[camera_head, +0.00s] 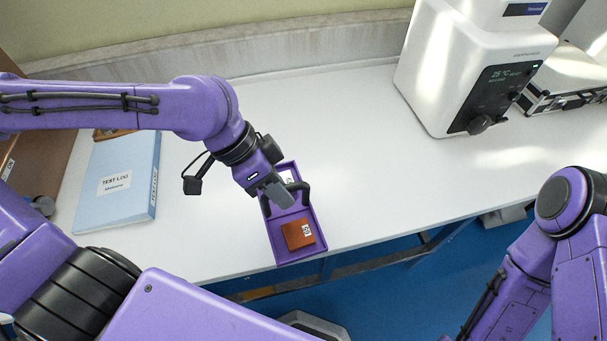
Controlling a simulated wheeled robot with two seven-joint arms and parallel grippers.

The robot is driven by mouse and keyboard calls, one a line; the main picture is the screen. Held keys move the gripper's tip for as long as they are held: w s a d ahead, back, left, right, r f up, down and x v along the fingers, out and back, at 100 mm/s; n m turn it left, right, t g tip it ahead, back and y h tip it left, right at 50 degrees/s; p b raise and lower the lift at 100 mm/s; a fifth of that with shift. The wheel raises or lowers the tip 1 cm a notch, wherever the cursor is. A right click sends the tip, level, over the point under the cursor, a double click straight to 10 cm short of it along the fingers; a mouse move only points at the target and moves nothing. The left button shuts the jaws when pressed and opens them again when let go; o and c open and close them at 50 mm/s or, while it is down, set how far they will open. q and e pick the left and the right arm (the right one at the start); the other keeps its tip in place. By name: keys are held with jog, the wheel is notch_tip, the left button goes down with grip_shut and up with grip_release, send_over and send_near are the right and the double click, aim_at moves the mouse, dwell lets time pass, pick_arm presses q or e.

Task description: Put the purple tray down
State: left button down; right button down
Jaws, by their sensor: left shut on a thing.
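The purple tray (278,250) is at the front edge of the white table, near the middle of the camera_head view. A brown block (299,233) with a small white label lies in its front part, and a white piece shows in its far part. My left gripper (292,194) comes in from above and is shut on the tray's dark handle. I cannot tell whether the tray's underside touches the table. The gripper hides part of the tray's middle. My right arm is at the lower right, and its gripper is out of view.
A blue TEST LOG binder (118,182) lies on the left of the table (350,130). A white tester (470,65) with a display stands at the back right, beside a silver case (565,98). The table between tray and tester is clear.

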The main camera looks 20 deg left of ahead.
aim_at(297, 179)
pick_arm(q)
jog(key=shift+s+a+r+m+g, duration=0.1)
jog(key=shift+s+r+m+g, duration=0.2)
jog(key=shift+s+r+m, duration=0.15)
jog(key=shift+w+f+p, duration=0.2)
jog(key=shift+w+p, duration=0.25)
jog(key=shift+p, duration=0.25)
jog(key=w+f, duration=0.1)
jog(key=w, duration=0.1)
jog(key=w+f, duration=0.1)
jog(key=w, duration=0.2)
jog(key=w+f, duration=0.2)
jog(key=w, duration=0.1)
jog(key=shift+w+p, duration=0.2)
jog(key=shift+p, duration=0.15)
jog(key=shift+w+f+p, duration=0.15)
jog(key=shift+w+f, duration=0.65)
jog(key=shift+f, duration=0.7)
jog(key=shift+w+f+p, duration=0.2)
jog(key=shift+w+f, duration=0.55)
jog(key=shift+f, duration=0.7)
jog(key=shift+w+f+p, duration=0.15)
jog(key=shift+w+f, duration=0.65)
jog(key=shift+f, duration=0.7)
jog(key=c, duration=1)
grip_release()
jog(key=shift+s, duration=0.1)
